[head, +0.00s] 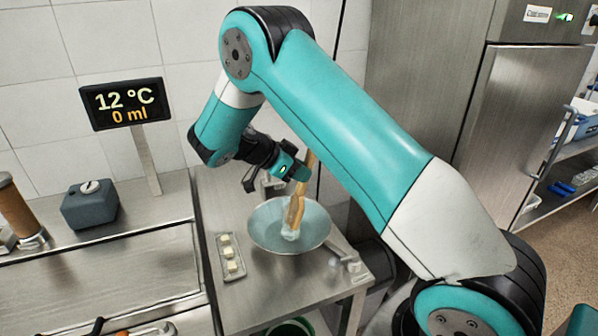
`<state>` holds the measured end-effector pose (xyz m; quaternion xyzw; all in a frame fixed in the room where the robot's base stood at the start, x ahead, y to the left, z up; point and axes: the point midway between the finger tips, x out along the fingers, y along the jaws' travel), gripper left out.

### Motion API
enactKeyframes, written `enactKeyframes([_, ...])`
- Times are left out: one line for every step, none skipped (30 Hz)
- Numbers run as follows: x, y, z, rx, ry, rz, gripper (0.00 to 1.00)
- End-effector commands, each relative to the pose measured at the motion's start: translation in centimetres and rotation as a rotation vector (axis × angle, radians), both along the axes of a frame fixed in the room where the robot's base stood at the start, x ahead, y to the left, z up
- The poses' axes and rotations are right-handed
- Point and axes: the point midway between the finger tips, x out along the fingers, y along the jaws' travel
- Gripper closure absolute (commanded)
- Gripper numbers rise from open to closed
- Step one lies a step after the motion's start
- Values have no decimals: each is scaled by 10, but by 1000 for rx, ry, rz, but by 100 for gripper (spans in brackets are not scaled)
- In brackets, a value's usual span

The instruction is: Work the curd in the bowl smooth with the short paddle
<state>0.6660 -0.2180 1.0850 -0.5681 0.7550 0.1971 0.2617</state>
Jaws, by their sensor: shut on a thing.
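A wide shallow metal bowl (262,230) stands on the small steel table. My gripper (291,172) is above the back of the bowl, shut on the handle of a wooden paddle (296,208). The paddle points down, slightly tilted, with its lower end inside the bowl. A small pale bluish-white mass (290,234) shows at the paddle's tip; it may be the curd, and how smooth it is cannot be told. Whether the tip touches the bowl's bottom is hidden.
A narrow tray (234,276) with a few pale cubes lies left of the bowl. Small metal pieces (348,261) lie at its right. A display (127,104) reading 12 °C and 0 ml stands on the left counter (100,260). A steel cabinet (495,130) is at the right.

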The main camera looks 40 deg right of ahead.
Motion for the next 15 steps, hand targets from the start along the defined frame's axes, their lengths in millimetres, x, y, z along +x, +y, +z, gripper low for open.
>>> enactKeyframes([-2,1,-2,0,-1,1,100])
enactKeyframes([-4,1,-2,0,-1,1,100])
enactKeyframes([-5,2,-3,1,0,1,100])
enactKeyframes([-6,2,-3,0,0,1,100])
enactKeyframes([-7,2,-3,0,1,1,100])
enactKeyframes([-8,2,-2,0,1,1,100])
enactKeyframes([-8,2,-2,0,2,1,100])
enactKeyframes([-8,2,-2,1,1,1,100])
enactKeyframes([-8,2,-1,2,2,0,100])
enactKeyframes([-7,2,-1,2,3,1,100])
enactKeyframes([-6,2,-1,1,3,1,100])
enactKeyframes([-5,1,-1,2,2,0,100])
enactKeyframes([-4,1,0,1,1,0,100])
enactKeyframes([-2,1,0,1,1,0,100])
enactKeyframes([-1,0,1,0,1,-1,100])
